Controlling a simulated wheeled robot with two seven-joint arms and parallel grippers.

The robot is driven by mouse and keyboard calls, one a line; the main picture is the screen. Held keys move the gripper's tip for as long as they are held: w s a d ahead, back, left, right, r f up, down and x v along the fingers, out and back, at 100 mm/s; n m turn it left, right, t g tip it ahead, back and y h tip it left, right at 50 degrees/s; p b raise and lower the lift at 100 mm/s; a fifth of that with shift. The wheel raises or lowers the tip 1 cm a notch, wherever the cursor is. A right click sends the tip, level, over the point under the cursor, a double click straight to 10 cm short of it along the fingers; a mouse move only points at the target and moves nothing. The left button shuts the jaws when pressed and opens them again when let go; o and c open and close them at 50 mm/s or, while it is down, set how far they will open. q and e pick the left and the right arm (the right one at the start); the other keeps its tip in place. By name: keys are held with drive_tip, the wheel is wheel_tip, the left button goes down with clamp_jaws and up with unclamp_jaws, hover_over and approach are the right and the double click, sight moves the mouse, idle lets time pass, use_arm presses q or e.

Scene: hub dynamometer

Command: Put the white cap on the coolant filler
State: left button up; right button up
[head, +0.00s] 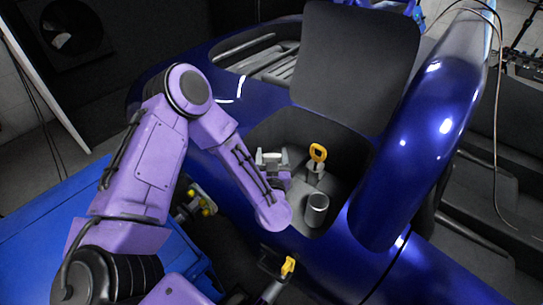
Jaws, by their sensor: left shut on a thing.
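My left arm reaches from the left into the open bay of the blue car. Its gripper (271,159) is at the left side of the bay, shut on a small pale thing that I take to be the white cap (271,153). The fingers hide much of it. A short grey upright cylinder (316,209) stands in the bay, to the right of and nearer than the gripper. It looks like the coolant filler, but I cannot tell for sure. The gripper is clearly apart from it.
A yellow loop handle (318,152) stands on a grey fitting just right of the gripper. A raised dark lid (355,60) is behind the bay. The thick blue body side (425,150) bounds it on the right. A blue surface (50,240) is at lower left.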

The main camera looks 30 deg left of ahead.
use_arm(q)
drive_tip(key=shift+p, duration=0.3)
idle(0.7)
drive_tip(key=shift+f+b, duration=0.3)
drive_tip(key=shift+f, duration=0.1)
drive_tip(key=shift+r, duration=0.15)
drive_tip(key=shift+r+p, duration=0.7)
drive_tip(key=shift+p, duration=0.15)
idle(0.5)
drive_tip(key=shift+f+b, duration=0.5)
drive_tip(key=shift+f, duration=0.35)
idle(0.3)
drive_tip(key=shift+r, duration=0.2)
drive_tip(key=shift+r+p, duration=0.65)
drive_tip(key=shift+p, duration=0.15)
